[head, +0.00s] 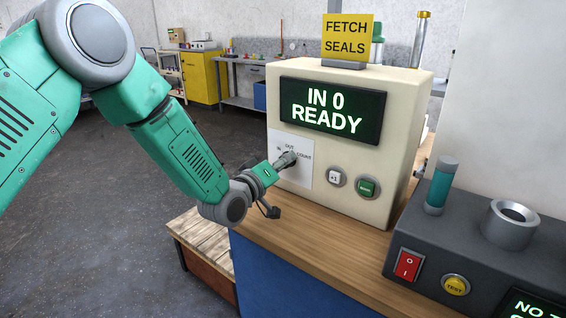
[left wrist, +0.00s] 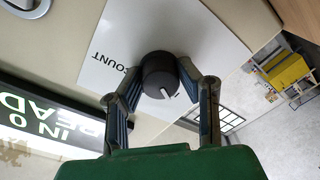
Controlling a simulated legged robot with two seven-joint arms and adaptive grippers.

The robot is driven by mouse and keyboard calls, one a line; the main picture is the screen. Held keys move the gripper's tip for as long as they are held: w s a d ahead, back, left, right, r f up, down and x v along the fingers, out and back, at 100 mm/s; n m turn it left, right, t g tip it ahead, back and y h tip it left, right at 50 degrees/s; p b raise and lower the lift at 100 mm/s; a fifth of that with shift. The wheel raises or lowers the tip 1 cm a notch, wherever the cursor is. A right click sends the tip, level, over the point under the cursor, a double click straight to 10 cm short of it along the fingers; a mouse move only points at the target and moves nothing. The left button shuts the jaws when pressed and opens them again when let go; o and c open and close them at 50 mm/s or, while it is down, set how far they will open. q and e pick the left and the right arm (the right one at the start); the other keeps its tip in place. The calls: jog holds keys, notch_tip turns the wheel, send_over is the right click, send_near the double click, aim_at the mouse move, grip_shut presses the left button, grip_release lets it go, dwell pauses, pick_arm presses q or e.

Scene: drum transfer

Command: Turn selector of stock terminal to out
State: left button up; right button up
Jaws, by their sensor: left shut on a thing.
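The stock terminal (head: 350,185) is a cream box on the wooden counter, its dark screen (head: 332,111) reading "IN 0 READY" in green. On its front a white plate (head: 296,178) carries the labels "OUT" and "COUNT". The selector is a round black knob (left wrist: 159,75) with a white pointer mark, in the middle of the left wrist view. My left gripper (left wrist: 162,90) has its two fingers closed around the knob, one on each side. In the head view my left gripper (head: 285,163) hides most of the knob. My right gripper is not in view.
A white "+1" button (head: 334,177) and a green button (head: 366,187) sit right of the plate. A yellow "FETCH SEALS" sign (head: 347,37) stands on top. A dark grey unit (head: 470,245) with a red switch stands at the right. The counter front (head: 330,222) is clear.

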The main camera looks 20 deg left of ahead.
pick_arm(q)
jog(key=shift+w+a+r, duration=0.1)
jog(key=shift+r, duration=0.1)
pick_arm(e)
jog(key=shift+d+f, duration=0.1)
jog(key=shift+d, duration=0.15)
pick_arm(q)
jog(key=shift+a+m, duration=0.15)
jog(key=shift+m, duration=0.35)
jog(key=m+b, duration=0.1)
jog(key=m, duration=0.3)
jog(key=m+b, duration=0.1)
jog(key=m, duration=0.2)
jog(key=m+b, duration=0.1)
jog(key=m, duration=0.3)
jog(key=shift+d+r+h, duration=0.15)
jog(key=shift+d+h, duration=0.05)
jog(key=shift+h, duration=0.1)
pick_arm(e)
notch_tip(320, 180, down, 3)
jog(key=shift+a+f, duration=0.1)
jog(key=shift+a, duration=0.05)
pick_arm(q)
jog(key=shift+t, duration=0.3)
